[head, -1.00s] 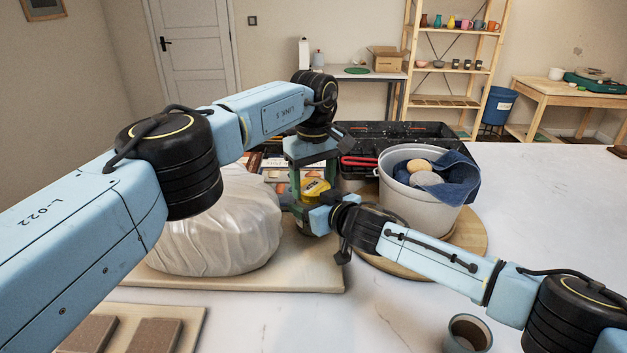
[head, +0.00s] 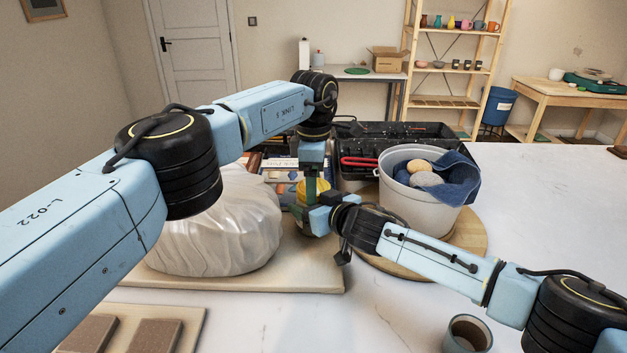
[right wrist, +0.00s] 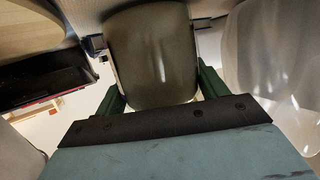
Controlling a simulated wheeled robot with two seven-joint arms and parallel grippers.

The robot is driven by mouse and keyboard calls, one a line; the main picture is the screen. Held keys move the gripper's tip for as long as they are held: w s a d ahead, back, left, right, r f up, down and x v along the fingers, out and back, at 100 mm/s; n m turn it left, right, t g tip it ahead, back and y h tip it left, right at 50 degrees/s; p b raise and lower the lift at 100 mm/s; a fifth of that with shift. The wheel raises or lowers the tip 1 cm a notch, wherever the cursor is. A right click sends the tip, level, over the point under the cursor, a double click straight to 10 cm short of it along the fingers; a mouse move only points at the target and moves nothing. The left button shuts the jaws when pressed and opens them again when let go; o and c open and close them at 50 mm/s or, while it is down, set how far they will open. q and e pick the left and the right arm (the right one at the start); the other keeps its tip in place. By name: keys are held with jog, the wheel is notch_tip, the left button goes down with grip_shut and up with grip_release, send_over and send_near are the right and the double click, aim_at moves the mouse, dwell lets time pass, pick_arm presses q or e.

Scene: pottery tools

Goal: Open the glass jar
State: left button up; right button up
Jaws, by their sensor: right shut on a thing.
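The glass jar (head: 306,226) stands on the pale board in the head view, partly hidden by my right gripper. Its yellow lid (head: 301,192) shows on both sides of a dark green finger. In the right wrist view the jar (right wrist: 152,55) fills the space between the two green fingers. My right gripper (head: 322,214) is shut on the jar's body from the right. My left gripper (head: 311,190) points straight down at the lid from above. I see it edge-on, so whether its fingers touch or grip the lid is hidden.
A plastic-wrapped lump (head: 215,230) sits close left of the jar on the board (head: 310,278). A grey bucket (head: 405,205) with stones and a blue cloth stands to the right, on a round wooden board (head: 470,235). A black toolbox (head: 400,135) is behind. A cup (head: 468,335) is at front right.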

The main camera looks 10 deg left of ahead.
pick_arm(q)
jog(key=shift+o, duration=1.1)
jog(key=shift+d, duration=0.1)
jog(key=shift+r, duration=2.3)
jog(key=shift+c, duration=0.4)
notch_tip(320, 180, up, 2)
jog(key=m, duration=0.6)
jog(key=r+m, duration=0.1)
jog(key=m, duration=0.1)
jog(key=shift+r, duration=0.1)
jog(key=shift+f, duration=3.95)
